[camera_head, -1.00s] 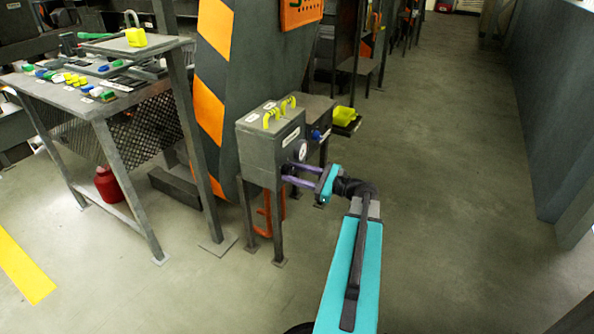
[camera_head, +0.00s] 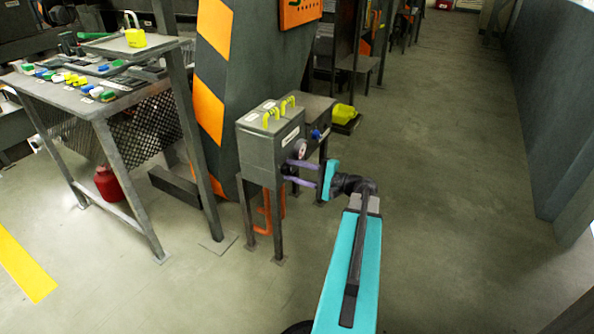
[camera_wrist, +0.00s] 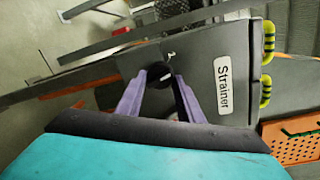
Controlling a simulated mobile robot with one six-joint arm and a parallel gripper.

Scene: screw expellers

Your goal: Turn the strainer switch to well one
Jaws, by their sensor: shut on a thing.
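The grey strainer box (camera_head: 265,152) stands on legs in the middle of the head view. In the wrist view its face carries a white "Strainer" label (camera_wrist: 223,88). The strainer switch (camera_wrist: 159,72) is a small dark knob on that face, partly hidden by the fingers. A small white mark shows close to it, perhaps a number. My gripper (camera_wrist: 158,82) has its purple fingertips on either side of the knob and is shut on it. In the head view my gripper (camera_head: 288,172) reaches the box's right face from the right, below a round dial (camera_head: 300,149).
Yellow handles (camera_head: 280,109) stand on top of the box. A smaller box with a blue part (camera_head: 316,133) and a yellow bin (camera_head: 344,114) are behind it. A cluttered workbench (camera_head: 95,110) is at left. The floor at right (camera_head: 450,190) is clear.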

